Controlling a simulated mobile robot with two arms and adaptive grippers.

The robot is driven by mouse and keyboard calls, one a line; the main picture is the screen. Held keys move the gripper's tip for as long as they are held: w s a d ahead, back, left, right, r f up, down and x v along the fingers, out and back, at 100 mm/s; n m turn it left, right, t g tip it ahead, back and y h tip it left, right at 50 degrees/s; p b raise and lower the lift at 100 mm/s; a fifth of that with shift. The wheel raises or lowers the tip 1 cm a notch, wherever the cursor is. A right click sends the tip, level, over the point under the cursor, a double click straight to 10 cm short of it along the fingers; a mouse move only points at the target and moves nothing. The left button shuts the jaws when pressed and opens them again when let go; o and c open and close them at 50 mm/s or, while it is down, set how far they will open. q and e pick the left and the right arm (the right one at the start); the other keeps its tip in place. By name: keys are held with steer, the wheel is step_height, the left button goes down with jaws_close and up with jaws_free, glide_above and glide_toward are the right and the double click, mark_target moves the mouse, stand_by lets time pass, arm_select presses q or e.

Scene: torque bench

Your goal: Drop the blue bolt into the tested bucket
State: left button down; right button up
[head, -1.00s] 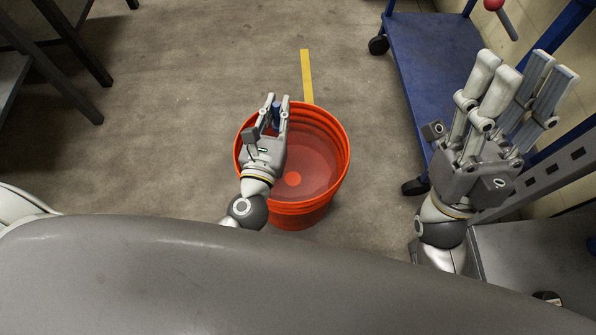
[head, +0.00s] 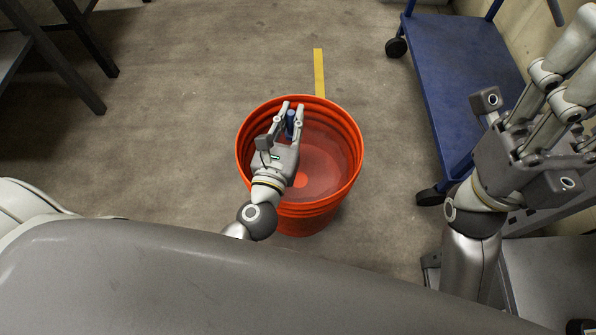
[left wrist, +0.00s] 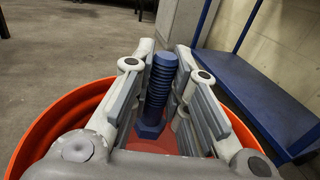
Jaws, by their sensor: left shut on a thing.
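The orange bucket (head: 354,165) stands on the floor in the middle of the head view; its rim also shows in the left wrist view (left wrist: 42,125). My left gripper (head: 292,107) is over the bucket's opening, toward its left side. It is shut on the blue bolt (head: 290,121). In the left wrist view the bolt (left wrist: 160,88) sits between the two fingers, its threaded shank up in the picture and its hex head lower down. My right gripper (head: 570,85) is at the right edge, its fingers apart and nothing visible between them; its fingertips are cut off by the frame.
A blue cart (head: 455,75) on casters stands to the right of the bucket. Dark table legs (head: 75,60) are at the upper left. A yellow stripe (head: 319,72) lies on the floor behind the bucket. The floor left of the bucket is clear.

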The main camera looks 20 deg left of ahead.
arm_select(q)
steer(key=c, duration=1.3)
jaws_free()
steer(key=shift+f, duration=0.1)
steer(key=shift+s, duration=0.3)
steer(key=s, duration=1.1)
steer(key=shift+s+d, duration=0.15)
steer(key=shift+s, duration=0.1)
